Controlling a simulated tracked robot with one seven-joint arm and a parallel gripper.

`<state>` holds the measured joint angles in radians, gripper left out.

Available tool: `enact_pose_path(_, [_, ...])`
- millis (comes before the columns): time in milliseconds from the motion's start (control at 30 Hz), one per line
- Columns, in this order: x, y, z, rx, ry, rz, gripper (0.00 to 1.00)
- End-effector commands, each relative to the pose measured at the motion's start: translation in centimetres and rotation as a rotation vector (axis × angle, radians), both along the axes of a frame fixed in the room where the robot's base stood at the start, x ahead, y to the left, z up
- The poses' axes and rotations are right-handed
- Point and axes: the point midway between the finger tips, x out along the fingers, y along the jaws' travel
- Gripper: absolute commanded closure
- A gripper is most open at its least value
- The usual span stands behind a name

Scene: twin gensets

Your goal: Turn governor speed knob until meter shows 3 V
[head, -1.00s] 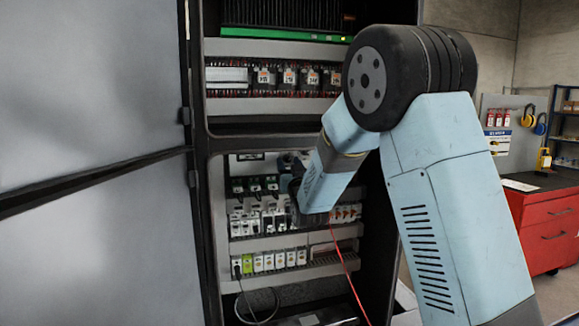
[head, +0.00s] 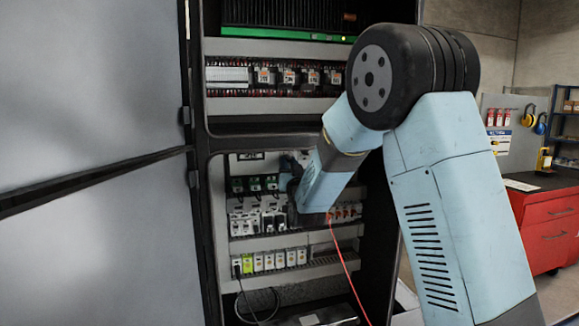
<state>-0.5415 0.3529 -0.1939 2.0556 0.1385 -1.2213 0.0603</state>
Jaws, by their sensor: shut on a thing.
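My arm reaches into the open control cabinet (head: 230,222), and its last links cover part of the lower panel. My gripper (head: 290,178) is only partly seen at the panel, behind my wrist. It is shut, but its fingertips and what they hold are hidden. I cannot make out the governor speed knob; it may lie behind my wrist. No meter face or reading can be made out. A red lead (head: 346,262) hangs down from beside my wrist, and a dark lead (head: 243,292) hangs at the lower left of the panel.
The grey cabinet door (head: 95,100) stands at the left. Rows of small modules (head: 265,262) fill the lower panel near my wrist, with relays (head: 288,76) above. A red tool cabinet (head: 545,230) stands at the right, apart from my arm.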

Motion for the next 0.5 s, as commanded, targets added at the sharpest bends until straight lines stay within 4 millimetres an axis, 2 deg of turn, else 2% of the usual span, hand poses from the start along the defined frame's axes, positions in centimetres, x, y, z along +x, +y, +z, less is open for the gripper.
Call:
enact_pose_path(100, [0.01, -0.04, -0.03, -0.001, 0.0, 0.0, 1.0])
enact_pose_path(133, [0.01, -0.04, -0.03, -0.001, 0.0, 0.0, 0.73])
enact_pose_path(200, [0.01, -0.04, -0.03, -0.001, 0.0, 0.0, 0.66])
enact_pose_path(367, [0.0, -0.02, -0.02, -0.001, 0.0, 0.0, 0.51])
enact_pose_path(500, [0.0, -0.02, -0.01, -0.002, 0.0, -0.001, 0.51])
